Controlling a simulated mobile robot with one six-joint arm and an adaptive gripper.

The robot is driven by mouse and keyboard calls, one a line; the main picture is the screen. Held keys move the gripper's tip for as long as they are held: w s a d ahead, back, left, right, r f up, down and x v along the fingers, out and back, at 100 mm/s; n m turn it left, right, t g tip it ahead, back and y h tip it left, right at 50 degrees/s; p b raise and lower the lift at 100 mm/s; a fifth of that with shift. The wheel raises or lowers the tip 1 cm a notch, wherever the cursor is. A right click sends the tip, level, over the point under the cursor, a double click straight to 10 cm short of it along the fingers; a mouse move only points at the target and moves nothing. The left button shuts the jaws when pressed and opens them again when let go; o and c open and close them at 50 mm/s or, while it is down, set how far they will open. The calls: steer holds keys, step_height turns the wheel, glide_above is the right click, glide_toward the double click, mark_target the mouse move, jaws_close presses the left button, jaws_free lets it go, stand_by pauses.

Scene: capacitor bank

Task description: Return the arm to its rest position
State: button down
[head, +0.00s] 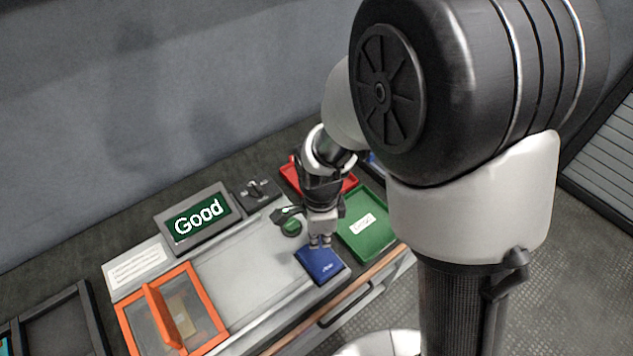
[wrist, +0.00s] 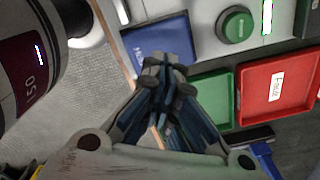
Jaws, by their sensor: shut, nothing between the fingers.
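My gripper (head: 320,243) hangs over the right part of the bench, above the edge between the blue pad (head: 322,265) and the green tray (head: 374,232). Its fingers are shut and empty. In the wrist view the closed fingertips (wrist: 164,72) show in front of the blue pad (wrist: 160,42) and the green tray (wrist: 216,98). My upper arm covers the right of the head view and hides part of the bench behind it.
A red tray (head: 345,184) lies behind the green tray. A screen reading "Good" (head: 199,217), a green round button (head: 291,227) and an orange-framed box (head: 215,317) stand on the bench. A black tray (head: 62,325) is at the far left. The grey work surface (head: 232,270) is mostly bare.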

steer(key=s+d+r+n+t, duration=0.1)
steer(key=s+d+r+n, duration=0.2)
steer(key=r, duration=0.4)
steer(key=s+d+r+n+t, duration=0.2)
steer(key=s+d+r+n, duration=0.2)
steer(key=s+r+n, duration=0.2)
steer(key=s+d+r+n+t, duration=0.1)
steer(key=s+d+r+n, duration=0.3)
steer(key=r+n, duration=0.4)
steer(key=shift+s+r+t, duration=0.3)
steer(key=shift+r, duration=0.15)
steer(key=shift+a, duration=0.2)
